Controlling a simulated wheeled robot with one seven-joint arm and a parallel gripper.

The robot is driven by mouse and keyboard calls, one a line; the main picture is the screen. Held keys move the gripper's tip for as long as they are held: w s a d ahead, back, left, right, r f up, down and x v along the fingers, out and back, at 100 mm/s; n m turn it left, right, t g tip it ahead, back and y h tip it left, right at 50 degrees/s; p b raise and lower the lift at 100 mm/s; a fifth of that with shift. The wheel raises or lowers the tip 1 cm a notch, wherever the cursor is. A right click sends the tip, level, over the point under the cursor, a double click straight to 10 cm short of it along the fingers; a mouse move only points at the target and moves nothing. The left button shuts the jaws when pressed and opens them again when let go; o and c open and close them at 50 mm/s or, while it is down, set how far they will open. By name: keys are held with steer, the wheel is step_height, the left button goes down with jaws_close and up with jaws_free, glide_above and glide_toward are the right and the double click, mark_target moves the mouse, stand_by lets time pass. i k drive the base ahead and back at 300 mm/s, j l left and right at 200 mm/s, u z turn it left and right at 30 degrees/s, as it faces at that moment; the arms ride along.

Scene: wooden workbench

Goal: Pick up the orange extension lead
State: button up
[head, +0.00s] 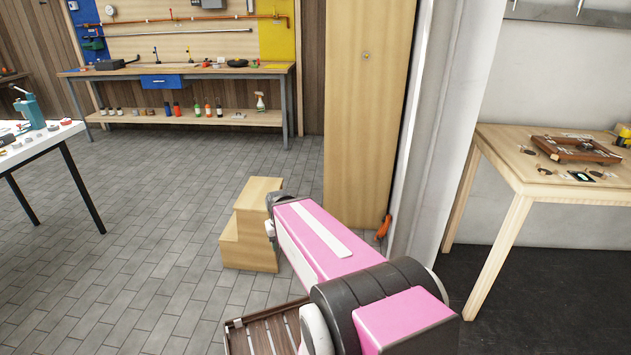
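I cannot clearly make out an orange extension lead in the head view. A small orange object (383,228) shows low down at the foot of the tall wooden panel, beside the pale pillar; it is too small to tell whether it is the lead. My pink and black arm reaches forward from the bottom of the view, and its far end is near the wooden step block. My gripper does not show.
A workbench (215,70) with bottles on its lower shelf stands at the back. A wooden step block (245,245) and a slatted wooden item (262,335) are near my arm. A white table (40,148) is left, a wooden table (505,165) right. Grey floor is clear at left.

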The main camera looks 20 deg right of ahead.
mark_target(383, 229)
steer(key=k+z, duration=0.15)
steer(key=k, duration=0.5)
steer(key=i+z, duration=0.1)
steer(key=z, duration=1.55)
steer(key=i+j, duration=0.15)
steer(key=j, duration=0.2)
steer(key=i+j, duration=0.15)
steer(key=j, duration=0.2)
steer(key=i+j+z, duration=0.1)
steer(key=j, duration=0.25)
steer(key=i+j, duration=0.2)
steer(key=j, duration=0.15)
steer(key=i+j, duration=0.15)
steer(key=j, duration=0.25)
steer(key=i+j+z, duration=0.1)
steer(key=j, duration=0.25)
steer(key=i+j, duration=0.2)
steer(key=j, duration=0.15)
